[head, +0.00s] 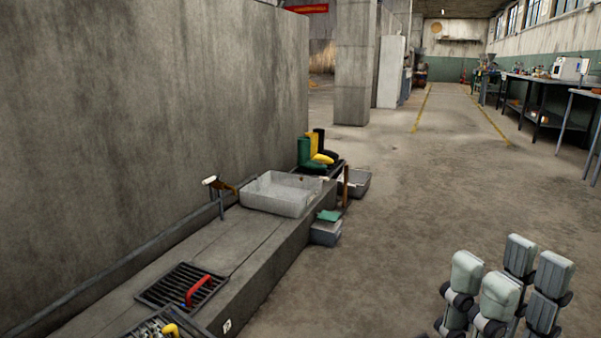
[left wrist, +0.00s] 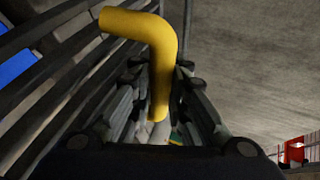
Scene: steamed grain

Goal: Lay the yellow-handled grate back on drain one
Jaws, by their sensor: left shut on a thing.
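The yellow handle (left wrist: 150,35) of the grate is a bent bar that fills the upper middle of the left wrist view. My left gripper (left wrist: 155,110) is shut on its lower part. Dark bars (left wrist: 60,85) of a grate run along the left of that view. In the head view the yellow handle (head: 170,330) only just shows at the bottom left edge, so the grate's seating on a drain cannot be told. My right gripper (head: 510,280) is at the lower right of the head view, its fingers apart and empty, over the floor.
A red-handled grate (head: 165,289) lies on the concrete ledge (head: 205,240) along the wall. Farther along are a pale basin (head: 283,205), a long-handled tool (head: 210,181), boots (head: 305,153) and a grey bin (head: 358,184).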

